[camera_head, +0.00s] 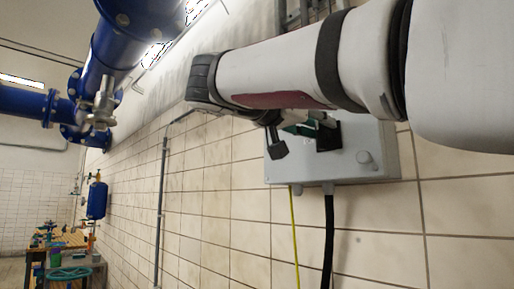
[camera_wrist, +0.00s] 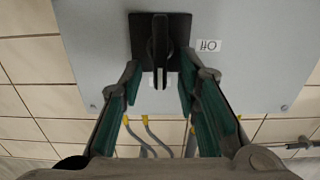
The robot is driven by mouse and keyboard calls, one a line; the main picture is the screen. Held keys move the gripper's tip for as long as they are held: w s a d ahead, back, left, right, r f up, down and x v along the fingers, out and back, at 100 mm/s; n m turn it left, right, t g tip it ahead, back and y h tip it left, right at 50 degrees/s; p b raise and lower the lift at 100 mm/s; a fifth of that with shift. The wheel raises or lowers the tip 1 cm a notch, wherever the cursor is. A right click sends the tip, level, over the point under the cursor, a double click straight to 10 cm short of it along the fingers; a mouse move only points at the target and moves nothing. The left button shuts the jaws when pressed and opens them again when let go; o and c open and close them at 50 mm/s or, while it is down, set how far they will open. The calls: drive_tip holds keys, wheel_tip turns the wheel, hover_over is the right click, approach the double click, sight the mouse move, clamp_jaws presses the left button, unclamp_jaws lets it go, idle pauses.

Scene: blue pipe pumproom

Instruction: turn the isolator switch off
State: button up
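The isolator switch is a black handle (camera_wrist: 160,40) on a square black plate, on the front of a grey box (camera_wrist: 90,45). In the wrist view the handle stands upright in the picture, pointing towards my gripper. A small white label (camera_wrist: 208,45), seemingly upside down, sits right of the plate. In the head view the grey box (camera_head: 393,152) is on the wall, with the black switch plate (camera_head: 328,138) partly hidden by my gripper (camera_head: 300,128).
Blue pipes (camera_head: 115,45) run at the upper left. The tiled wall below the box is otherwise clear.

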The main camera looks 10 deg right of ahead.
clamp_jaws()
idle(0.3)
drive_tip(key=n+p, duration=0.4)
drive_tip(key=n, duration=0.1)
drive_tip(key=w+f+n+p, duration=0.1)
drive_tip(key=n+p, duration=0.3)
drive_tip(key=n, duration=0.2)
drive_tip(key=a+n+p, duration=0.1)
drive_tip(key=n+p, duration=0.3)
drive_tip(key=n, duration=0.2)
drive_tip(key=shift+w+f, duration=0.2)
drive_tip(key=shift+n, duration=0.3)
